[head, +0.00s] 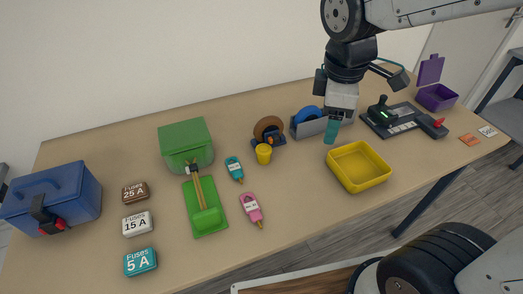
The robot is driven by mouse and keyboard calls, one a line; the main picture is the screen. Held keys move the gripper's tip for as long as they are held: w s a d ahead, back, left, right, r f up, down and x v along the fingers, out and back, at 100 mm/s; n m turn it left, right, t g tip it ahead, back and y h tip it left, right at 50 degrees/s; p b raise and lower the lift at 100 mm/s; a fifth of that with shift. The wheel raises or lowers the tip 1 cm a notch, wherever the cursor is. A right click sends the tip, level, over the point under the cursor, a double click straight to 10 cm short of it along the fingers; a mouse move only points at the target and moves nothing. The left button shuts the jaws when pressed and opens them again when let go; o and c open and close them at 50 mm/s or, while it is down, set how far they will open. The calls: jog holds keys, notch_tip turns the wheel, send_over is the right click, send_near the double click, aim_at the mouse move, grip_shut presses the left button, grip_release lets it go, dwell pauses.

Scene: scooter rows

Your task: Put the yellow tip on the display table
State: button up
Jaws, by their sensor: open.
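A small yellow cylinder with a wider top (264,153), which looks like the yellow tip, stands upright on the long tan table (300,218), in front of the brown disc. My gripper (336,118) is open and points down, to the right of the yellow cylinder and apart from it. A similar teal cylinder (331,132) stands just below my gripper; whether it is between the fingers cannot be told. Which surface is the display table is not clear: a wood surface with a white edge (300,278) shows at the bottom, and a dark table (505,115) at the right.
A yellow tray (350,178) sits right of centre. A joystick panel (398,120) and a purple box (436,97) stand right.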

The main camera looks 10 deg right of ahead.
jog(key=w+a+f+n, duration=0.5)
jog(key=w+a+n, duration=0.1)
jog(key=n, duration=1)
send_over(264, 149)
jog(key=s, duration=0.1)
jog(key=f, duration=0.6)
jog(key=shift+a, duration=0.35)
jog(key=f, duration=0.5)
jog(key=w+f, duration=0.1)
jog(key=f, duration=0.2)
jog(key=shift+w+d, duration=0.1)
jog(key=shift+d, duration=0.25)
jog(key=c, duration=1.1)
